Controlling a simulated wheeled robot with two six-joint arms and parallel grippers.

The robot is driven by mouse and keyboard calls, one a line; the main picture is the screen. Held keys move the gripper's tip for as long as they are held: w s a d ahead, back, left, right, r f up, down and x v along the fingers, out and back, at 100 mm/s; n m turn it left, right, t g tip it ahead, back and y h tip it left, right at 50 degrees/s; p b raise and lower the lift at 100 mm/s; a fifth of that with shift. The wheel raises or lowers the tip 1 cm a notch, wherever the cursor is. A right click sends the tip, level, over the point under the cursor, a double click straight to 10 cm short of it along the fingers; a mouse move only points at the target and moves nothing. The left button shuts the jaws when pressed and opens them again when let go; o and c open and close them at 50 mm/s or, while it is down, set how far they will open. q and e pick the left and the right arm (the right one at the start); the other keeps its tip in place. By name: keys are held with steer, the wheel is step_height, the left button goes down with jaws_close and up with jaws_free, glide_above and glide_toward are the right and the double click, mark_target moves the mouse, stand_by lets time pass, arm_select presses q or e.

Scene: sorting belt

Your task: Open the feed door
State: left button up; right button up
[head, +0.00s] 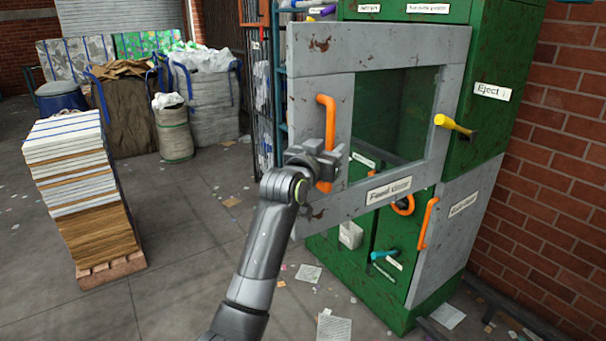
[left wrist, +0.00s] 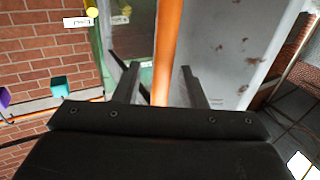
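The feed door (head: 312,88) is a grey, rust-spotted frame with a window, on the front of a green machine. Its left edge stands out past the machine's side, so it looks ajar. An upright orange handle (head: 326,115) is on its left part. My left gripper (head: 322,160) is at the lower part of this handle. In the left wrist view the orange handle (left wrist: 167,45) runs between my two fingers (left wrist: 160,75), with a gap showing on both sides. The fingers look open around it. My right gripper is not in view.
A yellow-ended lever (head: 453,124), a second orange handle (head: 427,223) and a teal lever (head: 384,254) stick out from the machine. A brick wall (head: 545,170) is at right. A stacked pallet (head: 80,190) stands at left. The floor between is mostly clear, with paper scraps.

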arm_select(q)
steer(key=b+v, duration=0.4)
steer(key=v, duration=1.1)
steer(key=shift+s, duration=0.2)
